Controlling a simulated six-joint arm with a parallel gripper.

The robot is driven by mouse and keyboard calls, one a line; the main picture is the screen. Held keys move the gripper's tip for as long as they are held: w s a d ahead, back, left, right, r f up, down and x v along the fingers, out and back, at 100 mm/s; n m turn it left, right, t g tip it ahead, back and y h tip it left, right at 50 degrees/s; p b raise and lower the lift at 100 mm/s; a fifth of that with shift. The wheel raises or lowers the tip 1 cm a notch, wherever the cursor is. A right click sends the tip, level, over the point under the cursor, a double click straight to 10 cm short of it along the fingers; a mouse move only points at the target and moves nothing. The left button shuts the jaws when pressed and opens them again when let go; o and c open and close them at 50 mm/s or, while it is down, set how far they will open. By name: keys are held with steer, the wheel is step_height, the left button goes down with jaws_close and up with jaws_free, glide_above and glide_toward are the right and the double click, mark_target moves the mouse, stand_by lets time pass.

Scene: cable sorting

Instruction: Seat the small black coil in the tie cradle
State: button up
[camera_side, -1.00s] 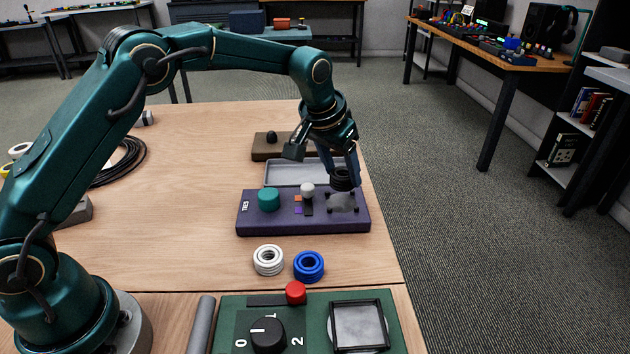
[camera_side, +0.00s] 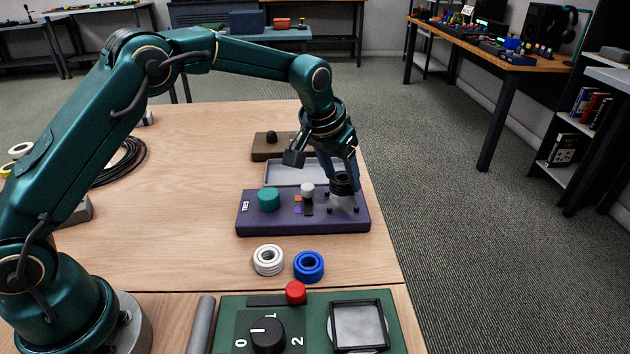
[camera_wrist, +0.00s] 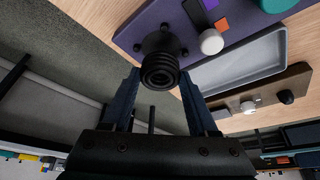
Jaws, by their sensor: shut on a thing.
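The small black coil (camera_side: 341,184) is between the fingers of my gripper (camera_side: 344,175), at the right end of the purple tie unit. My gripper is shut on it. The tie cradle is the grey spot with small black posts (camera_side: 328,209) on the unit's top, directly under the coil. In the wrist view the coil (camera_wrist: 160,72) sits between the two fingertips (camera_wrist: 160,80), lined up with the cradle posts (camera_wrist: 150,45). The coil hides most of the cradle, so I cannot tell whether it touches it.
The purple unit (camera_side: 255,221) carries a teal knob (camera_side: 269,199) and a white knob (camera_side: 308,190). A grey tray (camera_side: 290,172) lies behind it. White (camera_side: 268,260) and blue (camera_side: 309,266) coils lie in front, with a green control panel (camera_side: 230,340) nearer. The table's right edge is close.

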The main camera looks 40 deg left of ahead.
steer(key=shift+f, duration=0.25)
stand_by(0.4)
steer(key=shift+f, duration=0.65)
steer(key=shift+f, duration=0.55)
stand_by(0.3)
steer(key=o, duration=1.6)
steer(key=shift+c, duration=0.2)
steer(key=shift+r, duration=3.55)
